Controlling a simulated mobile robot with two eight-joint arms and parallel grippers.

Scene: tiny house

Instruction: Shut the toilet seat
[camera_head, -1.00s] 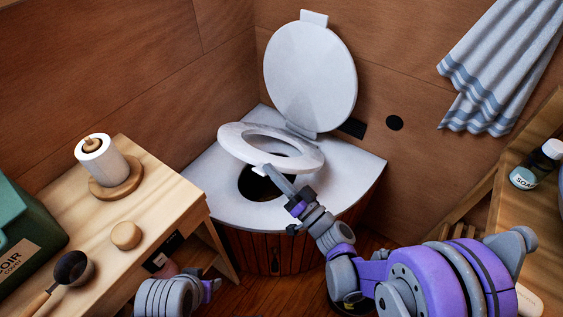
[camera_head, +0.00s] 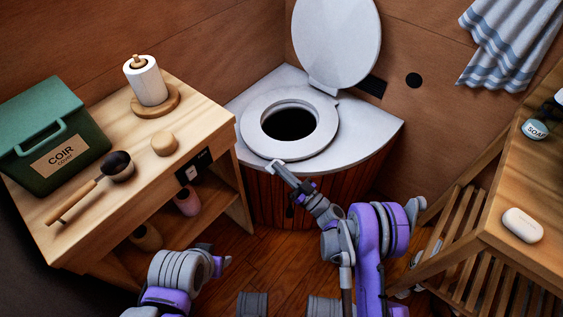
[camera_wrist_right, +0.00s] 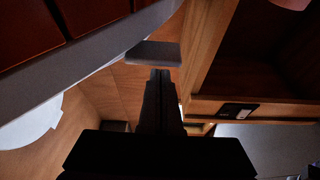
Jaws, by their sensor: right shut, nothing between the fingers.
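The white toilet seat ring (camera_head: 255,142) lies flat on the grey-white toilet top (camera_head: 355,143), around the dark hole. The white lid (camera_head: 337,40) stands upright behind it, leaning toward the wall; part of it also shows in the right wrist view (camera_wrist_right: 30,125). My right gripper (camera_head: 277,167) is shut and empty at the front edge of the toilet, just in front of the ring; whether it touches is unclear. Its dark fingers show in the right wrist view (camera_wrist_right: 160,75). My left arm is low at the left, and its fingers cannot be made out.
A wooden bench at the left (camera_head: 110,190) holds a green coir bin (camera_head: 55,120), a scoop (camera_head: 118,166), a wooden knob-like piece (camera_head: 164,143) and a paper roll (camera_head: 147,80). A slatted wooden stand (camera_head: 490,222) with soap is at the right. Floor between is clear.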

